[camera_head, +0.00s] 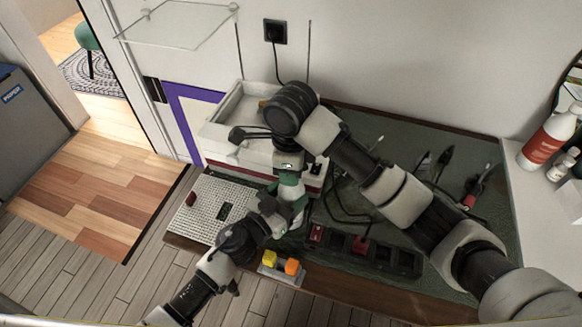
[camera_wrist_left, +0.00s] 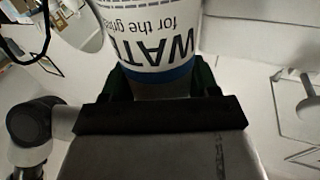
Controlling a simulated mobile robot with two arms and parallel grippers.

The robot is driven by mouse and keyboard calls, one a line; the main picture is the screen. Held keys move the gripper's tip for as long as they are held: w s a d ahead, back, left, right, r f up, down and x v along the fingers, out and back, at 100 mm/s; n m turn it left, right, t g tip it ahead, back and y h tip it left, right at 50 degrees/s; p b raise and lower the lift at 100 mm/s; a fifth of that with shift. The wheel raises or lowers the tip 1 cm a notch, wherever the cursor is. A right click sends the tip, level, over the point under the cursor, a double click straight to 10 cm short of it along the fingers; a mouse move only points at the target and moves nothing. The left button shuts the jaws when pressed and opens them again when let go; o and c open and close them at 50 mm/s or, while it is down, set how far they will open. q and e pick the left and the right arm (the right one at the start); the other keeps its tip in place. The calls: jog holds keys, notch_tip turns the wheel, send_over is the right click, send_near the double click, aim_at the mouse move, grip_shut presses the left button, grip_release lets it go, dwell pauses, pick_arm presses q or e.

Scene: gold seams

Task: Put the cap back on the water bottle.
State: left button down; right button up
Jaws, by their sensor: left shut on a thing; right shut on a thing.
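The water bottle (camera_head: 297,208) is small and partly covered in the head view. In the left wrist view the bottle (camera_wrist_left: 150,40) fills the top middle, with dark lettering and a blue band on white. My left gripper (camera_head: 280,208) is shut around its side; the green fingers (camera_wrist_left: 203,78) flank it. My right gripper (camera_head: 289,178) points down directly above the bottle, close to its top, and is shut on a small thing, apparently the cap. The cap itself is hidden, and I cannot tell whether it touches the bottle.
A white perforated board (camera_head: 203,212) lies at the left of the green-topped bench (camera_head: 400,150). A white open box (camera_head: 222,117) stands behind the grippers. A black power strip (camera_head: 385,257) and yellow and orange blocks (camera_head: 270,258) sit in front. Cables and tools lie at right.

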jog(key=shift+m, duration=1.1)
jog(key=o, duration=0.9)
jog(key=shift+r, duration=0.1)
jog(key=shift+c, duration=0.2)
